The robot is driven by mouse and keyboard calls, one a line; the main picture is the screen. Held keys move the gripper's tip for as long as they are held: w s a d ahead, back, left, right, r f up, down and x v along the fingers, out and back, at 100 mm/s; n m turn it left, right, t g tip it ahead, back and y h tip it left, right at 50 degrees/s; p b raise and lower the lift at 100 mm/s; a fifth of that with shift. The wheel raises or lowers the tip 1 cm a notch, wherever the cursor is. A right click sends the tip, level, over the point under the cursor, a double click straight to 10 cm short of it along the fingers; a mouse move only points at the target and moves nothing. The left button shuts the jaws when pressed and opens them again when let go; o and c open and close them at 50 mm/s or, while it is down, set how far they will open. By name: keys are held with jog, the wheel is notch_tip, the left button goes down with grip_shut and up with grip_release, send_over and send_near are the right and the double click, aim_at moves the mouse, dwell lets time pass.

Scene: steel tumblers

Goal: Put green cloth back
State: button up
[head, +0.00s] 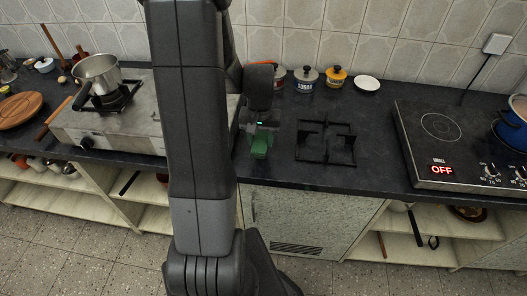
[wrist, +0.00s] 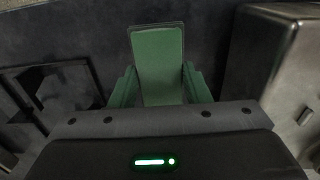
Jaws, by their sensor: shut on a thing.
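The green cloth (head: 260,147) is in my gripper (head: 262,130), over the dark counter between the steel stove and the black pan support. In the wrist view the cloth (wrist: 158,62) shows as a flat green rectangle reaching out ahead of my gripper (wrist: 160,97), with green parts on both sides. My gripper is shut on it. I cannot tell whether the cloth touches the counter. My arm hides part of the counter and stove in the head view.
The black pan support (head: 326,142) lies close on the right. The steel stove (head: 125,122) with a pot (head: 97,72) stands on the left. Several lidded jars (head: 305,78) stand at the back. A hob (head: 450,145) reading OFF is farther right. Bare counter (head: 375,120) lies before it.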

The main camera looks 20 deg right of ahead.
aim_at(261, 149)
jog(key=shift+f, duration=2.35)
jog(key=shift+f, duration=0.2)
jog(key=o, duration=0.9)
jog(key=shift+r, duration=0.2)
notch_tip(261, 149, up, 12)
jog(key=shift+r, duration=0.1)
